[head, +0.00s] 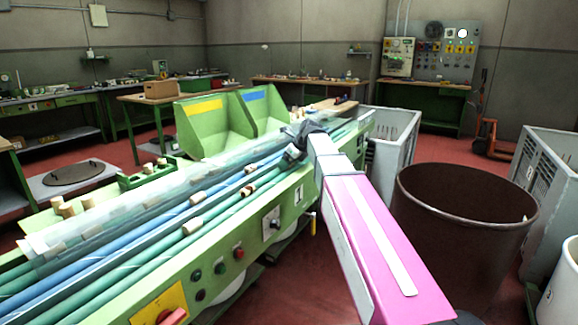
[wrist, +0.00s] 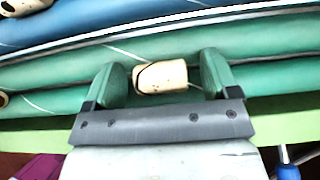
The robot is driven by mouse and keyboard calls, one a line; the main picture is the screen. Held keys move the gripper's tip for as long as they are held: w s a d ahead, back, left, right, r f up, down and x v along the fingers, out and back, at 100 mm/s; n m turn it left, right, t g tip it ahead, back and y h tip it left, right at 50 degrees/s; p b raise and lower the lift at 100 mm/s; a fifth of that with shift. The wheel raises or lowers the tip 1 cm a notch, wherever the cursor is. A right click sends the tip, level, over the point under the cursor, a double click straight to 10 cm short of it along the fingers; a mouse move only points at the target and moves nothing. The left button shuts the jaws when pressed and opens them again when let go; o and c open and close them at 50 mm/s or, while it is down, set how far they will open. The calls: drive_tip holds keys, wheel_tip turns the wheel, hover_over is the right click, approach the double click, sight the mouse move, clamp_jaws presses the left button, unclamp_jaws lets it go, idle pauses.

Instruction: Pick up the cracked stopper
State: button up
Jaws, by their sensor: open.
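The cracked stopper (wrist: 165,77) is a pale tan cork with a dark curved line near its left end. In the wrist view it lies on a green roller between the two fingers of my gripper (wrist: 161,72). The fingers are open, with a gap visible on each side of the cork. In the head view my gripper (head: 294,152) is low over the far part of the roller bed, and I cannot make out this stopper there.
Other corks lie on the rollers, such as one cork (head: 193,225) nearer and another (wrist: 22,6) at the wrist view's upper left. A clear cover (head: 130,215) runs along the bed. Green bins (head: 205,125) stand behind; a brown drum (head: 465,225) stands right.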

drive_tip(key=c, duration=1)
drive_tip(key=shift+r, duration=0.15)
